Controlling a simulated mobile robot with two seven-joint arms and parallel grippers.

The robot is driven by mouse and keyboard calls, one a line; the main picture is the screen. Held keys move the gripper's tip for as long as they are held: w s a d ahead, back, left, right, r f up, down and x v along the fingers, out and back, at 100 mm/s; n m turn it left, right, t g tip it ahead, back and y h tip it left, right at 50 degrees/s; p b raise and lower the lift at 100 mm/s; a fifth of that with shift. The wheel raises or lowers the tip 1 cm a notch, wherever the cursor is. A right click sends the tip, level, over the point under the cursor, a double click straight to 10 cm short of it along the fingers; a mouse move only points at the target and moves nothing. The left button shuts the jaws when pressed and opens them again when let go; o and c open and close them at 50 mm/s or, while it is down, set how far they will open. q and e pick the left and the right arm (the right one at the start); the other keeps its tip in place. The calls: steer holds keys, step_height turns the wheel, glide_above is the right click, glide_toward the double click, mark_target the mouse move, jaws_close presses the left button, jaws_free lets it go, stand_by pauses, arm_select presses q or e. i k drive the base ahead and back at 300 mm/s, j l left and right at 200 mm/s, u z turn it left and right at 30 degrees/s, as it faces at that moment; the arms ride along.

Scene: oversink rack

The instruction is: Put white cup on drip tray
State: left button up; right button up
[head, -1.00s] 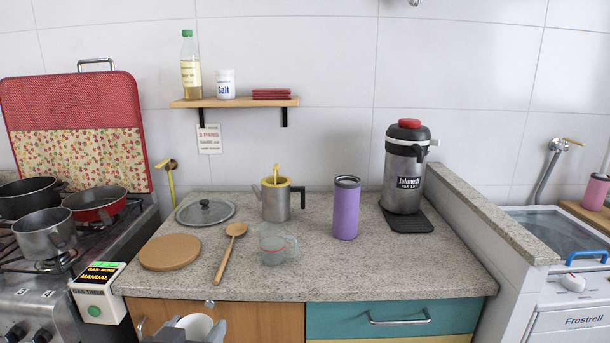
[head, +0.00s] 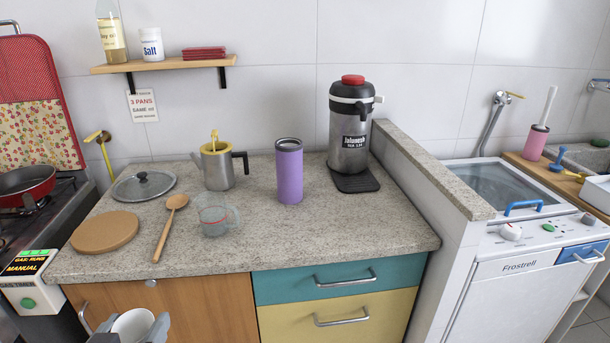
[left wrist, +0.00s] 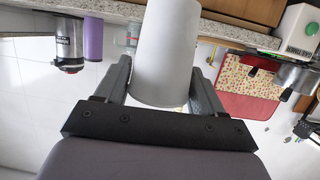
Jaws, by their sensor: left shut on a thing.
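The white cup (left wrist: 165,50) is between the two fingers of my left gripper (left wrist: 160,85) in the left wrist view, which shows it upside down against the room. In the head view the cup (head: 132,325) and my left gripper (head: 130,333) show at the bottom edge, below and in front of the counter. My left gripper is shut on the cup. The black drip tray (head: 356,181) lies on the counter under the spout side of the tall steel and black dispenser (head: 350,130); its visible top is bare. My right gripper is not in view.
A purple tumbler (head: 289,175), a glass measuring cup (head: 214,216), a wooden spoon (head: 170,225), a steel pot (head: 217,168), a glass lid (head: 143,186) and a round board (head: 104,231) stand on the counter. A low wall (head: 430,165) borders its right side. The counter's front right is clear.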

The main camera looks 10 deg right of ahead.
mark_target(357, 183)
steer(key=i+l+z, duration=0.35)
steer(key=i+l, duration=0.7)
steer(key=l, duration=0.1)
